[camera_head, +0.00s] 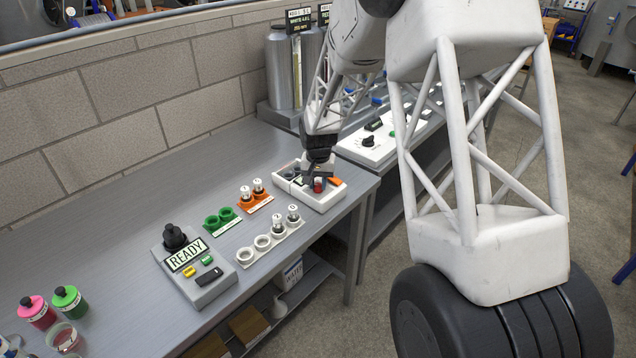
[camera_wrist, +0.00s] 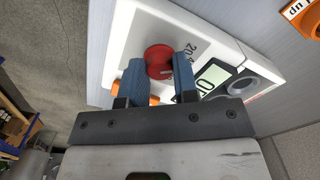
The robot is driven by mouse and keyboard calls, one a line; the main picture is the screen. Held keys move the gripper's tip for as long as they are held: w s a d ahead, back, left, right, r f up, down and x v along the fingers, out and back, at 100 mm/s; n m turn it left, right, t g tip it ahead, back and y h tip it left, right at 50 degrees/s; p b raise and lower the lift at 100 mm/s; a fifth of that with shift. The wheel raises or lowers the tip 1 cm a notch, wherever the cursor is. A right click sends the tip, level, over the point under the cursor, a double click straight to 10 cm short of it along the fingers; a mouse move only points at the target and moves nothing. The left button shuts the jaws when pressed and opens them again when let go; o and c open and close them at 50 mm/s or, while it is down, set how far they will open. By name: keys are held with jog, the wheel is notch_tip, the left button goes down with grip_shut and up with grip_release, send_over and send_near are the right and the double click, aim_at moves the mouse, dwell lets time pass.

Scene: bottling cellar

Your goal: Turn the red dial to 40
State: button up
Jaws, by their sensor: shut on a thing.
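The red dial (camera_wrist: 158,60) is on a white control box (camera_wrist: 135,38) in the wrist view, with the number 20 printed beside it. My gripper (camera_wrist: 160,78) is shut on the red dial, one blue-grey finger on each side. The dial's pointer mark cannot be made out. In the head view my gripper (camera_head: 318,176) is low over the white box (camera_head: 330,196) at the right end of the bench, and the red dial (camera_head: 318,185) shows beneath it.
A grey box with a READY sign (camera_head: 187,254), green rings (camera_head: 219,218), orange holders (camera_head: 255,201) and white holders (camera_head: 270,242) stand left of the white box. Pink (camera_head: 37,311) and green (camera_head: 68,300) bottles are at far left. A dial panel (camera_head: 380,145) stands behind.

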aim_at(318, 185)
jog(key=shift+m, duration=2.1)
jog(key=o, duration=0.9)
jog(key=shift+r, duration=0.1)
jog(key=shift+r, duration=3.75)
jog(key=shift+r, duration=0.1)
